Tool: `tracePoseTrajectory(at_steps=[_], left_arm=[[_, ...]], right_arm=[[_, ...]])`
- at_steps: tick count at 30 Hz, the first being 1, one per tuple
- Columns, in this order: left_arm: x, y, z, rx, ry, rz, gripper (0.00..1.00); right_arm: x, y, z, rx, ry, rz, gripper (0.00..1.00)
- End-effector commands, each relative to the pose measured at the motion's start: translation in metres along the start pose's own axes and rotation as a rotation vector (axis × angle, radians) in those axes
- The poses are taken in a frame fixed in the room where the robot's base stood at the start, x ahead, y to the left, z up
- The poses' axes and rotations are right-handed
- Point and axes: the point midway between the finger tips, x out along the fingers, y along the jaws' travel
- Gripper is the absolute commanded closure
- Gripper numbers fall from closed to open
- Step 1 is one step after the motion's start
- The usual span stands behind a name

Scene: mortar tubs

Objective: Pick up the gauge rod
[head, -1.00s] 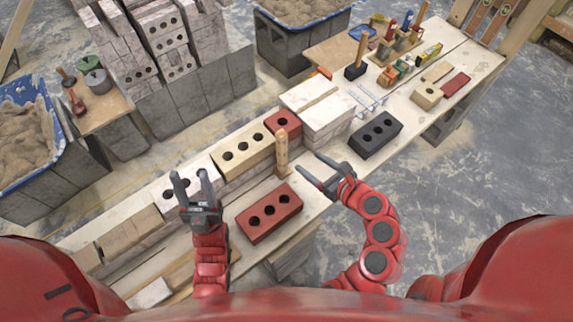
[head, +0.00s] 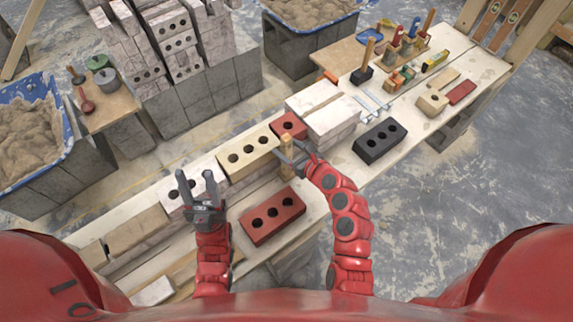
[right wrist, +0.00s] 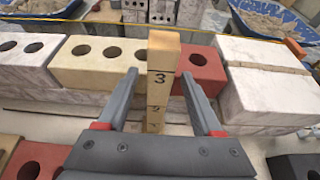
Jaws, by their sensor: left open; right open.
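The gauge rod (right wrist: 161,75) is an upright wooden post with numbered marks, such as a 3, on its face. In the head view the gauge rod (head: 286,160) stands in front of the brick row, partly hidden by my right gripper. My right gripper (right wrist: 161,85) is open, with one finger to each side of the rod in the right wrist view. I cannot tell if either finger touches it. My left gripper (head: 196,184) is open and empty, over the left part of the brick row.
Behind the rod are a cream brick (head: 248,153) and a red brick (head: 289,125) on the wall. A loose red brick (head: 272,217) lies in front. White blocks (head: 330,122) and a black brick (head: 380,140) are to the right. Mortar tubs (head: 30,135) stand farther back.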

Motion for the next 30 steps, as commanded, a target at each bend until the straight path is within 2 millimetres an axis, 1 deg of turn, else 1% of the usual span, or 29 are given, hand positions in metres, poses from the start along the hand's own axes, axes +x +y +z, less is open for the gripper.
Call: tracePoseTrajectory(at_steps=[1,3,7,11,17,20,21,23,24,28,29,30], left_arm=[[0.004,0.0,-0.001,0.0,0.0,0.0,0.5],[0.007,0.0,-0.001,0.0,0.0,0.0,0.5],[0.007,0.0,-0.001,0.0,0.0,0.0,0.5],[0.007,0.0,-0.001,0.0,0.0,0.0,0.5],[0.007,0.0,-0.001,0.0,0.0,0.0,0.5],[0.007,0.0,-0.001,0.0,0.0,0.0,0.5],[0.007,0.0,-0.001,0.0,0.0,0.0,0.5],[0.007,0.0,-0.001,0.0,0.0,0.0,0.5],[0.007,0.0,-0.001,0.0,0.0,0.0,0.5],[0.007,0.0,-0.001,0.0,0.0,0.0,0.5],[0.007,0.0,-0.001,0.0,0.0,0.0,0.5],[0.007,0.0,-0.001,0.0,0.0,0.0,0.5]], right_arm=[[0.007,0.003,0.002,-0.004,0.003,0.006,0.32],[0.016,0.002,0.002,-0.004,0.002,0.004,0.32],[0.03,0.002,0.001,-0.004,0.001,0.004,0.32],[0.036,0.002,0.0,0.0,0.001,0.001,0.32],[0.036,0.002,0.0,0.0,0.0,0.0,0.32],[0.036,0.002,0.0,0.0,0.0,0.0,0.49],[0.036,0.002,0.0,0.0,0.0,0.0,0.56],[0.036,0.001,0.0,-0.001,0.0,0.0,0.67],[0.036,0.001,0.0,-0.001,0.0,0.0,0.74],[0.036,0.001,0.0,-0.001,0.0,0.0,0.97],[0.036,0.002,0.0,-0.001,0.0,0.0,1.0],[0.036,0.002,0.0,-0.001,0.0,0.0,1.0]])
